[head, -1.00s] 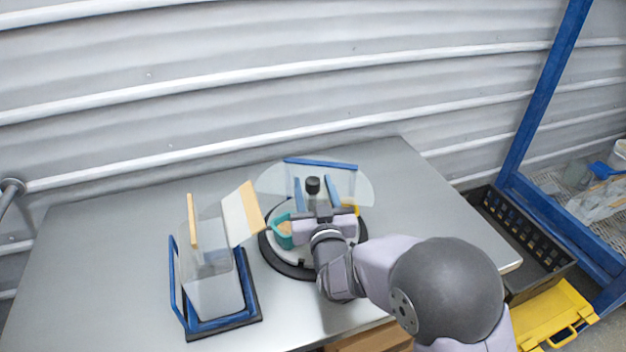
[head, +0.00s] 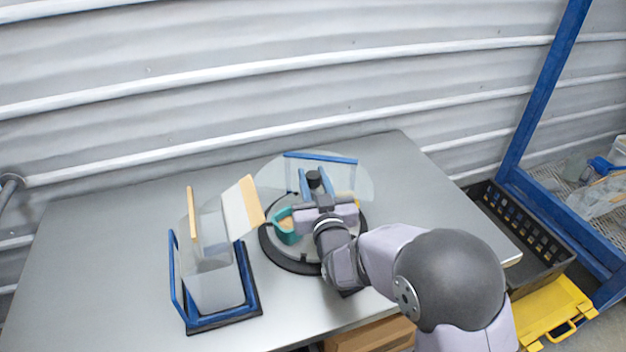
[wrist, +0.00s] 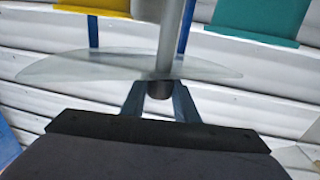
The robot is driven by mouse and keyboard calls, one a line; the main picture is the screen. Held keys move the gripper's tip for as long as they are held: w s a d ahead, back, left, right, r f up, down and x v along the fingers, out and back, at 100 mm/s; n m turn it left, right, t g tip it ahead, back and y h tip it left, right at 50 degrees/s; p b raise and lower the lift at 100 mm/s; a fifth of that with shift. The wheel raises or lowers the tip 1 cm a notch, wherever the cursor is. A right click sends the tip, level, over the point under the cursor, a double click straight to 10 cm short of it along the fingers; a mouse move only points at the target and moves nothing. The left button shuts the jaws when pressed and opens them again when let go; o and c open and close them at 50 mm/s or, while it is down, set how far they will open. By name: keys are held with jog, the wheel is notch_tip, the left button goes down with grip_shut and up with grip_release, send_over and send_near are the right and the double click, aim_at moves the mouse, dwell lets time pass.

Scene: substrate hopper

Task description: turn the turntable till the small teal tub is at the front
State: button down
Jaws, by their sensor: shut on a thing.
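The turntable (head: 278,258) is a round disc with a dark rim on the table, partly hidden by my arm. The small teal tub (head: 283,232) sits on its left side, beside my gripper, with tan contents. It also shows at the upper right of the wrist view (wrist: 262,18). A black knob (head: 314,178) tops the central post, above a clear shield (head: 358,180). My gripper (head: 316,181) has its blue fingers on either side of the knob and is shut on it. The wrist view shows the knob (wrist: 160,90) between the fingertips.
A clear hopper (head: 214,285) in a blue frame stands left of the turntable, with a tan-edged panel (head: 240,210) leaning close to it. A yellow thing (wrist: 100,5) is on the turntable. A black crate (head: 520,235) and yellow case (head: 557,310) lie beyond the table's right edge.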

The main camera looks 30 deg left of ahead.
jog(key=shift+d+n+g+y+b, duration=0.1)
jog(key=shift+n+g+y+b, duration=0.35)
jog(key=shift+y+b, duration=0.25)
jog(key=shift+r+n+g+y+b, duration=0.1)
jog(key=shift+n+g+y+b, duration=0.6)
jog(key=shift+n+g+y, duration=0.2)
jog(key=c, duration=1.4)
grip_release()
jog(key=shift+s, duration=0.1)
jog(key=shift+s+d, duration=0.1)
jog(key=shift+d, duration=0.05)
jog(key=shift+b+v, duration=1.2)
jog(key=shift+v, duration=2.15)
